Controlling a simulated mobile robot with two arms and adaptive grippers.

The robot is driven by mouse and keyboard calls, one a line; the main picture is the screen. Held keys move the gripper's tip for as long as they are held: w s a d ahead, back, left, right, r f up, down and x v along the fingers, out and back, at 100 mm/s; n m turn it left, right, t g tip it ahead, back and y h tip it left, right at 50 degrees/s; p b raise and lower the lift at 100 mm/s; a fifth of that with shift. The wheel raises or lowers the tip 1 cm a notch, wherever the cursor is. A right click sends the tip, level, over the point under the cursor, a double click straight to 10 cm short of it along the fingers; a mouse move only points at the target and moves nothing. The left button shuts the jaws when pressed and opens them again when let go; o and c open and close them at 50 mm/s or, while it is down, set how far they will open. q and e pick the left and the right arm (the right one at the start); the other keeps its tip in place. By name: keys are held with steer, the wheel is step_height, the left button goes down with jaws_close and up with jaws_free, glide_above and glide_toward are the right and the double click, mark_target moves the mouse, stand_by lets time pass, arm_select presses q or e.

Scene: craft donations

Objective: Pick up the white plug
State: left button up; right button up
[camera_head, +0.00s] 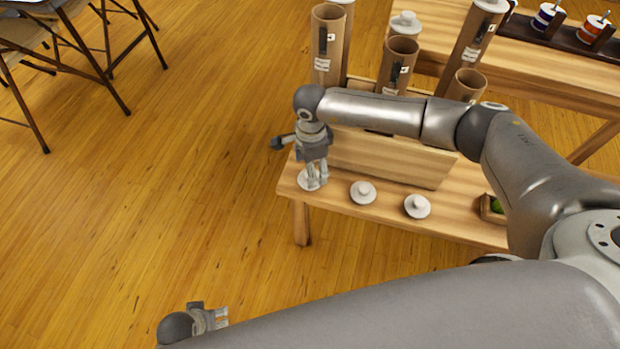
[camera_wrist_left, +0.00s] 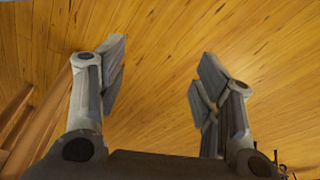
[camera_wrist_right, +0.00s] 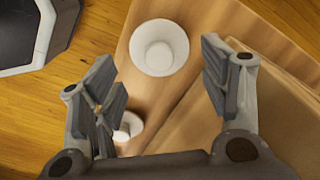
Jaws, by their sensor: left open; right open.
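Several white round plugs lie along the front of the low wooden bench (camera_head: 345,205). The leftmost white plug (camera_head: 303,181) is partly covered by my right gripper (camera_head: 316,184), which is open above it, fingers pointing down. In the right wrist view this plug (camera_wrist_right: 160,47) shows whole beyond the open, empty fingers (camera_wrist_right: 165,80). A second plug (camera_wrist_right: 128,125) is partly hidden behind a finger there. The middle plug (camera_head: 362,192) and right plug (camera_head: 417,206) stand clear. My left gripper (camera_head: 220,318) is open and empty over the floor. Only floor shows between its fingers (camera_wrist_left: 155,75).
Brown tubes (camera_head: 327,45), some with white caps, stand behind a wooden board (camera_head: 395,162) on the bench. A small tray (camera_head: 492,209) is at the right. A second table (camera_head: 560,75) holds spools. Folding furniture (camera_head: 75,50) is at upper left. Open floor lies left.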

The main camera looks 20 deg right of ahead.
mark_target(302, 176)
step_height(302, 176, down, 4)
steer(key=shift+a+f, duration=0.1)
steer(key=shift+f, duration=0.15)
arm_select(q)
steer(key=shift+w+r, duration=0.15)
steer(key=shift+r, duration=0.4)
steer(key=shift+w+r, duration=0.15)
steer(key=shift+r, duration=0.35)
arm_select(e)
steer(key=shift+c, duration=0.4)
steer(key=c, duration=0.4)
steer(key=shift+r, duration=0.1)
